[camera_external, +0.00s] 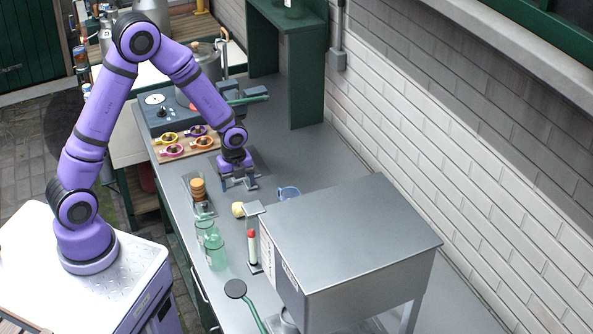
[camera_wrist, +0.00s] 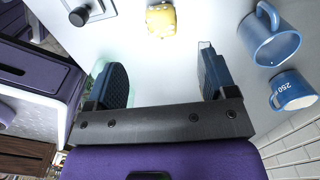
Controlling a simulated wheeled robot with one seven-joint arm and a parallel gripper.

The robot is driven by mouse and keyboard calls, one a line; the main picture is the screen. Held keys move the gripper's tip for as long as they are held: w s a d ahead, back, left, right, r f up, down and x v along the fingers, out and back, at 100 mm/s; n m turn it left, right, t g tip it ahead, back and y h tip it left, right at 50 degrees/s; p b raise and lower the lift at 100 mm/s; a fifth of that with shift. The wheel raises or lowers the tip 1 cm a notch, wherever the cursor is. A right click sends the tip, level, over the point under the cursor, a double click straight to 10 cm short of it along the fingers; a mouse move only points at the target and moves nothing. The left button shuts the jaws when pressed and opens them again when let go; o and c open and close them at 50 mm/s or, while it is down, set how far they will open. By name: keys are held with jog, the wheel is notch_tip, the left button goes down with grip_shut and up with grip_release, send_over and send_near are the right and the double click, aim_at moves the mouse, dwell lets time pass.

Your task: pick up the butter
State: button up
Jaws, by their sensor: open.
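The butter is probably the small pale yellow lump (camera_external: 238,209) on the grey counter (camera_external: 330,160). My gripper (camera_external: 238,184) is above the counter, a little behind the lump in the external view. In the wrist view my gripper (camera_wrist: 164,78) has its two dark fingers spread wide, with nothing between them.
Blue mugs (camera_wrist: 272,38) stand right of the lump. Green glass bottles (camera_external: 215,252), a stacked orange item (camera_external: 198,189) and a red-topped tube (camera_external: 252,248) are near it. A large metal box (camera_external: 345,245) stands at the right.

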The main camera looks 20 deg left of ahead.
aim_at(239, 205)
notch_tip(239, 205, down, 10)
jog(key=shift+d, duration=0.15)
dwell(0.5)
jog(key=c, duration=1)
